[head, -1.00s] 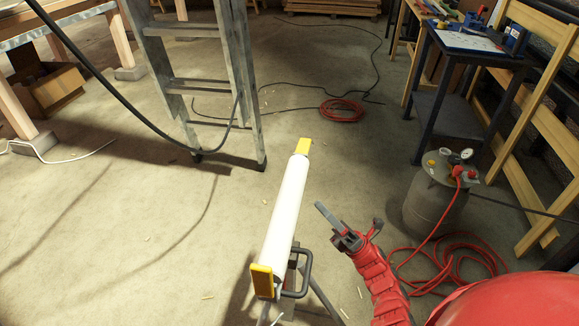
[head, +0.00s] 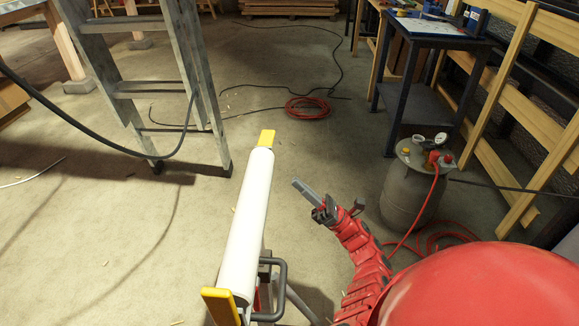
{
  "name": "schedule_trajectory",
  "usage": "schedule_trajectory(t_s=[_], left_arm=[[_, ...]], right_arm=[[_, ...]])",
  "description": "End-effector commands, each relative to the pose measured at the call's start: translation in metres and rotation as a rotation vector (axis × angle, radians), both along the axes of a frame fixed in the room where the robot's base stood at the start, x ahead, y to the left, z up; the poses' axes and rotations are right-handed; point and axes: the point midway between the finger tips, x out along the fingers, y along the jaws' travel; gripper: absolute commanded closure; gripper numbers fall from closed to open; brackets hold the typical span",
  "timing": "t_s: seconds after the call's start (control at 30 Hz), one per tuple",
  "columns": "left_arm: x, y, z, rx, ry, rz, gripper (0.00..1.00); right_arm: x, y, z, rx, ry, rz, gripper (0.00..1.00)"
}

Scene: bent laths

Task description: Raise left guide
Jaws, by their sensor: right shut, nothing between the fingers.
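A roller stand with a long white roller (head: 249,220) stands in front of me. One yellow guide (head: 267,138) is at the roller's far end and another yellow guide (head: 221,305) is at its near end. I cannot tell which one is called left. A dark handle loop (head: 283,290) sticks out on the right of the stand's near end. My right gripper (head: 299,187) is shut and empty. It hangs to the right of the roller, apart from it and from both guides. My left gripper is not in view.
A metal stepladder (head: 150,90) with a dark hose stands at the left. A grey pressure tank (head: 409,190) with a red hose stands at the right, near a dark side table (head: 430,40). A red cable coil (head: 307,108) lies on the floor beyond the roller.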

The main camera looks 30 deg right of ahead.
Motion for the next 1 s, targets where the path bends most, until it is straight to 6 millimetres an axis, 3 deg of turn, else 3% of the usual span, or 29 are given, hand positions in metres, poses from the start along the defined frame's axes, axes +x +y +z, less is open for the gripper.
schedule_trajectory(t_s=[0.1,0.17,0.6,0.8,1.0], left_arm=[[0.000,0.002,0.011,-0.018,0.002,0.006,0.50],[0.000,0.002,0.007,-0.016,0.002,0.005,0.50],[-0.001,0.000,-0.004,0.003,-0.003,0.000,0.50],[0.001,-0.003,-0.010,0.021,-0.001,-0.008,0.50],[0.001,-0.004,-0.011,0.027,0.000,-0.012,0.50]], right_arm=[[0.009,0.011,0.017,-0.002,-0.002,0.006,1.00],[0.012,0.013,0.017,-0.005,-0.002,0.003,1.00],[0.048,0.048,0.063,-0.002,-0.002,0.007,1.00],[0.051,0.042,0.091,-0.001,-0.002,0.002,1.00],[0.052,0.040,0.102,-0.001,0.000,0.001,1.00]])
